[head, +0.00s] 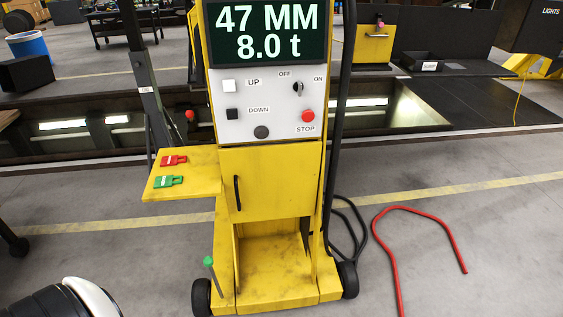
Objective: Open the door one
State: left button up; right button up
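A yellow control cart stands in the middle of the head view. Its yellow door (275,185) sits below the white control panel (262,106) and looks closed. A black vertical handle (237,193) is on the door's left side. Below the door is an open yellow recess (272,255). No label naming the door can be seen. Neither gripper is in view; part of my own body shows at the bottom left, apart from the cart.
A green-topped lever (209,263) rises at the cart's lower left. A red hose (410,209) and black cables lie on the right floor. Floor before the cart's left is clear.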

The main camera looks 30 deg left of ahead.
aim_at(269, 182)
jog(key=u, duration=1.1)
